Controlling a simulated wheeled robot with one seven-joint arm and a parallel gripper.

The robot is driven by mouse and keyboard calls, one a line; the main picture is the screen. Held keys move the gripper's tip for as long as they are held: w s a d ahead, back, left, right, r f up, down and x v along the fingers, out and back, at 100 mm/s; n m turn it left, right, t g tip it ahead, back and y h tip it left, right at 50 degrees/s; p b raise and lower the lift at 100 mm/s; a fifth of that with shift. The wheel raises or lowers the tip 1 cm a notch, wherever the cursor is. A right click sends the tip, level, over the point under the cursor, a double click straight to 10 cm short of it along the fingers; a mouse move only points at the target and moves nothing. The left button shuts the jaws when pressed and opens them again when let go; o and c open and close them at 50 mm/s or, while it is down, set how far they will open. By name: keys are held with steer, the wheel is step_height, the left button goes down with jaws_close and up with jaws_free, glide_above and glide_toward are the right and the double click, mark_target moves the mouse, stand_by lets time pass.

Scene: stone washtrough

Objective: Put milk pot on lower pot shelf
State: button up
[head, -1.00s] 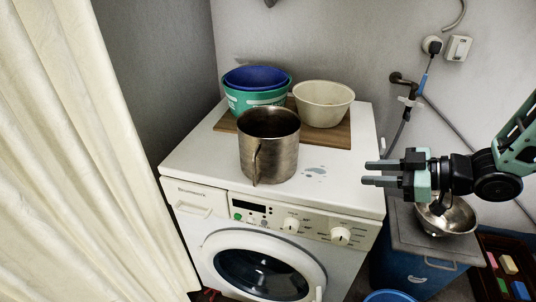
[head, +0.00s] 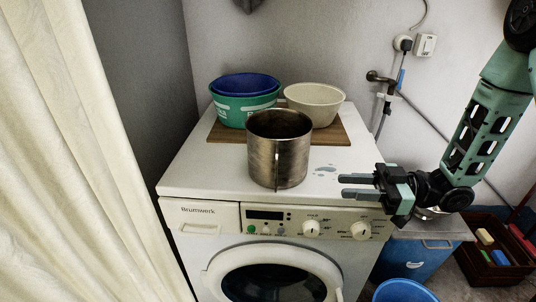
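The milk pot (head: 278,158) is a worn metal pot with its handle facing me. It stands upright on top of the white washing machine (head: 190,171), near the middle front. My gripper (head: 342,187) is to the right of the pot, over the machine's front right edge. Its two fingers point left toward the pot, apart from each other with nothing between them, and a gap separates them from the pot. No pot shelf can be made out in this view.
Behind the pot, a wooden board (head: 228,135) holds nested blue and green tubs (head: 243,103) and a cream bowl (head: 315,104). A tap (head: 378,77) is on the back wall. A cream curtain (head: 80,150) hangs at left. A blue bin (head: 420,262) and brown crate (head: 484,275) stand at right.

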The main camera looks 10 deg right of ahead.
steer(key=p, duration=0.1)
glide_toward(276, 181)
steer(key=w+a, duration=0.1)
steer(key=a, duration=0.4)
steer(key=shift+w+a+f+p, duration=0.1)
steer(key=shift+w+a+p, duration=0.1)
steer(key=shift+a, duration=0.6)
steer(key=shift+w+a+p, duration=0.15)
steer(key=shift+w+a, duration=0.05)
steer(key=shift+a, duration=0.6)
steer(key=shift+w+a+f+p, duration=0.1)
steer(key=shift+w+a+p, duration=0.1)
steer(key=shift+a, duration=0.6)
jaws_close()
